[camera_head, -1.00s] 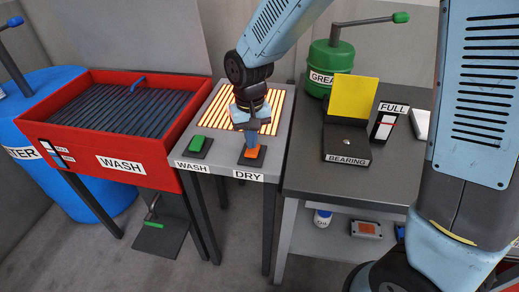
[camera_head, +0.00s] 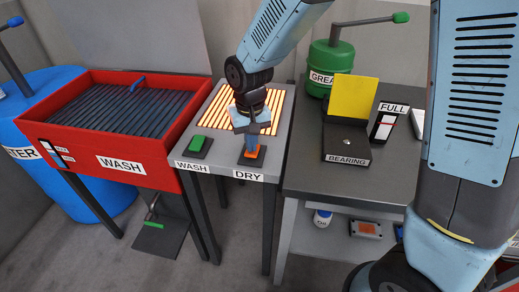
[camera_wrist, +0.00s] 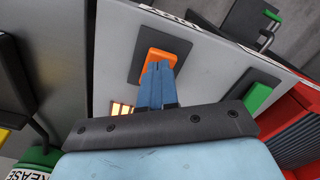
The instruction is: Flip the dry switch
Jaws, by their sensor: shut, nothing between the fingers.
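The dry switch is an orange rocker on a dark plate (camera_head: 252,156), behind the DRY label (camera_head: 248,176) on the grey table. My gripper (camera_head: 249,146) points down at it with its fingers together and nothing between them. In the wrist view my blue fingertips (camera_wrist: 159,68) overlap the near part of the orange switch (camera_wrist: 162,57). They look to be at or just above it; contact cannot be told for certain. The fingers hide part of the switch.
The green wash switch (camera_head: 197,144) sits to the left on the same table, also in the wrist view (camera_wrist: 258,97). A glowing grille (camera_head: 212,105) lies behind. The red wash basin (camera_head: 155,165) stands left, the bearing stand (camera_head: 346,150) right.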

